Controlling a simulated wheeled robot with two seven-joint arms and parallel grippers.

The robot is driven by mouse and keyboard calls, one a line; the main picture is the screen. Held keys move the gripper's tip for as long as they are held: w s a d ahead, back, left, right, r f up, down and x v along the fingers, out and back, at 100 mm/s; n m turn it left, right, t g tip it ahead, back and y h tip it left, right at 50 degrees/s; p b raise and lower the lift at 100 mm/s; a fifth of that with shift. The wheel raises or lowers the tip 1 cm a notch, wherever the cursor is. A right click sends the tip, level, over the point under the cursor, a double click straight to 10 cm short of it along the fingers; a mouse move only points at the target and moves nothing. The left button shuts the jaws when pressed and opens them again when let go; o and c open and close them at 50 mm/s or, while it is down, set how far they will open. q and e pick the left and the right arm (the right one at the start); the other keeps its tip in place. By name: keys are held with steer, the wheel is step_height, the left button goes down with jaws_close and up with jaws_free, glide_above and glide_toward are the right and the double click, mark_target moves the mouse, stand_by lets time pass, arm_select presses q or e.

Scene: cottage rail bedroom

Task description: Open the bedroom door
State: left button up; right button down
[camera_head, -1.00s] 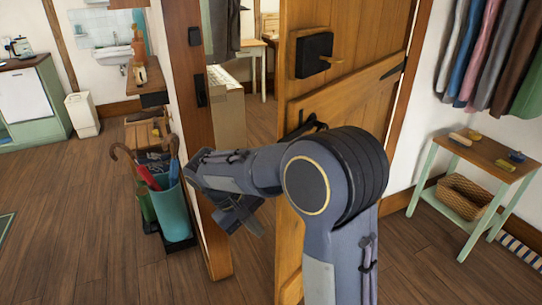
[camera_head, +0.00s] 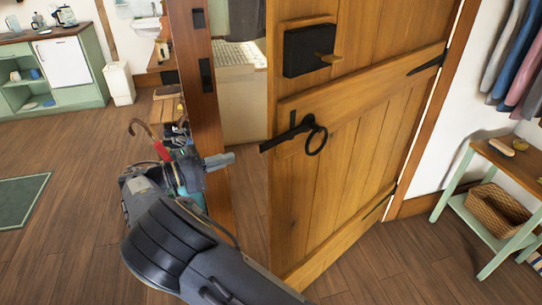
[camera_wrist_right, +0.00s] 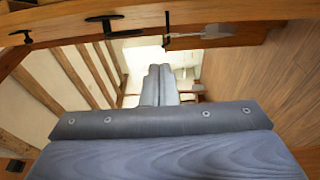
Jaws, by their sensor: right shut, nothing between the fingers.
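The plank bedroom door (camera_head: 355,150) stands ajar, with a gap between its free edge and the door post (camera_head: 208,110). It carries a black latch with a ring handle (camera_head: 316,139) and, above that, a black lock box (camera_head: 309,50). My right gripper (camera_head: 226,161) is shut and empty, left of the door's free edge in front of the gap. It looks apart from the ring handle. The shut fingers also show in the right wrist view (camera_wrist_right: 160,85). My left gripper is not in view.
An umbrella stand is mostly hidden behind my right arm; a red umbrella (camera_head: 161,150) shows. A green side table (camera_head: 490,190) with a basket stands right of the door, below hanging clothes (camera_head: 515,65). Open floor (camera_head: 75,150) lies at the left.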

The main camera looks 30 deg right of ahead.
steer(key=s+d, duration=0.4)
steer(key=d, duration=0.5)
steer(key=shift+s+d, duration=0.1)
